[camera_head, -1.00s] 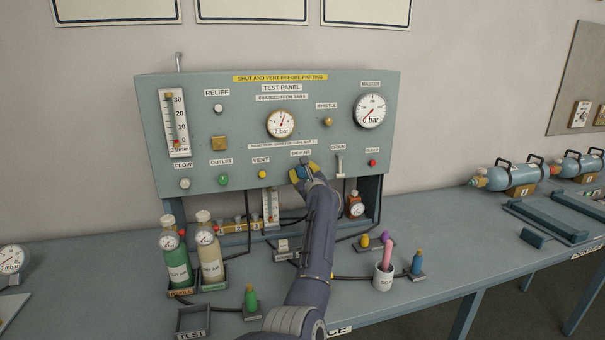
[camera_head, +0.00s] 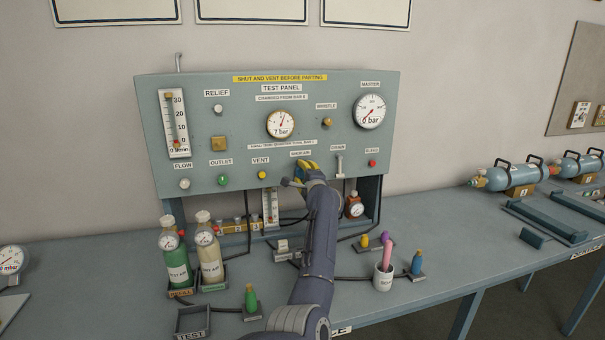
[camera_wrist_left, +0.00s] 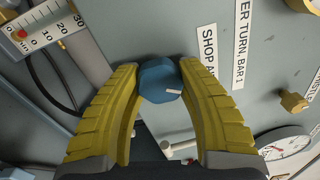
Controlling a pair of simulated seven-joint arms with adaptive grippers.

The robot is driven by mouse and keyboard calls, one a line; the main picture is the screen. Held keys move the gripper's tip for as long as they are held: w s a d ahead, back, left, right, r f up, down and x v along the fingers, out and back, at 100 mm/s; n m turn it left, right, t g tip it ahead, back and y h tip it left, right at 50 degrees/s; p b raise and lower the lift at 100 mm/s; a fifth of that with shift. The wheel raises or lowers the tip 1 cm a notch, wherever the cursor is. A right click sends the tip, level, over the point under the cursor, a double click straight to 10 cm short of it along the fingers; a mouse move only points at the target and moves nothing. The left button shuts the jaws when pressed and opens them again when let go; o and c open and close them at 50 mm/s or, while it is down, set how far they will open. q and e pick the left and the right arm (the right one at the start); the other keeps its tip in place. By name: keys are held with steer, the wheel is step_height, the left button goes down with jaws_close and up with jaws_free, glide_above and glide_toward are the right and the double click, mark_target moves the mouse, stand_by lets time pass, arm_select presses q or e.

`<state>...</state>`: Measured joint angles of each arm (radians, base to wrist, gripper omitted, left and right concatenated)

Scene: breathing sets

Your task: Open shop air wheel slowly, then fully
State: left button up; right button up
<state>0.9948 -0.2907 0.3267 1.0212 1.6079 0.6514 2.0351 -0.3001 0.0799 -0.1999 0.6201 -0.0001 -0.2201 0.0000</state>
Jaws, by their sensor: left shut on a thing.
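The shop air wheel (camera_wrist_left: 160,80) is a small blue knob with a white mark, in the left wrist view beside a label beginning "SHOP". My left gripper (camera_head: 306,170) is at the lower middle of the grey-green test panel (camera_head: 240,110). Its yellow fingers (camera_wrist_left: 161,88) are shut on the blue wheel, one on each side. In the head view the gripper hides most of the wheel. The test panel gauge (camera_head: 281,124) reads 7 bar, and the master gauge (camera_head: 370,111) reads 0 bar. My right gripper is not in view.
The vent knob (camera_head: 262,175) is left of my gripper, and the drain lever (camera_head: 339,165) is close on its right. Green and cream bottles (camera_head: 210,258) stand at the panel's lower left. A white cup (camera_head: 383,277) stands right of my arm.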

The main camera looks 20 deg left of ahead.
arm_select(q)
steer(key=n, duration=0.4)
steer(key=shift+d+f, duration=0.15)
steer(key=shift+d, duration=0.1)
steer(key=shift+n, duration=0.4)
steer(key=shift+w+d+r, duration=0.1)
steer(key=shift+r, duration=0.15)
steer(key=o, duration=1.1)
steer(key=shift+w+d, duration=0.1)
steer(key=shift+o, duration=0.9)
steer(key=shift+a, duration=0.2)
